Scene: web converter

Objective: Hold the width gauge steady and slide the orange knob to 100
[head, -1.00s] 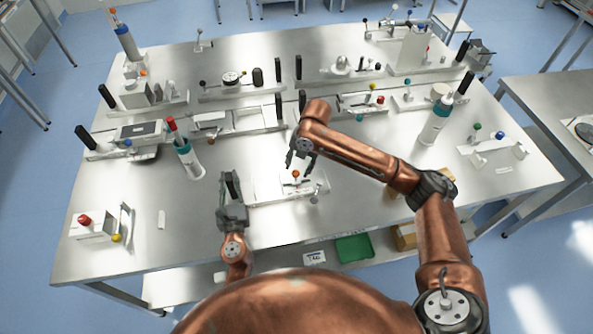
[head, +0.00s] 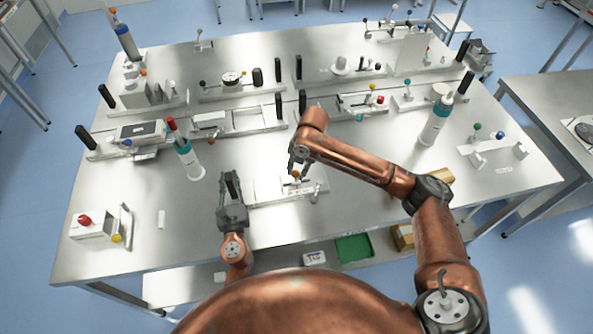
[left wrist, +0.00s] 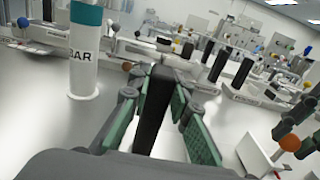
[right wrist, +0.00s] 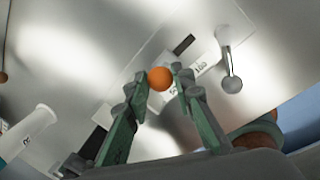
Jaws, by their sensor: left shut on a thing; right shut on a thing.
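The width gauge (head: 264,191) is a pale plate near the front middle of the table. Its orange knob (head: 296,174) sits over a printed scale, with 100 legible in the right wrist view, where the knob (right wrist: 160,77) is between my right fingertips. My right gripper (right wrist: 160,80) is shut on the orange knob, coming from above. My left gripper (head: 230,184) is at the gauge's left end, shut on its upright black handle (left wrist: 153,108). The knob's exact reading on the scale cannot be told.
A teal-banded cylinder (head: 190,160) stands behind and left of my left gripper. A small fixture with red and yellow knobs (head: 92,228) is at front left. Other fixtures line the back rows. The table's front edge is close, with open surface to either side.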

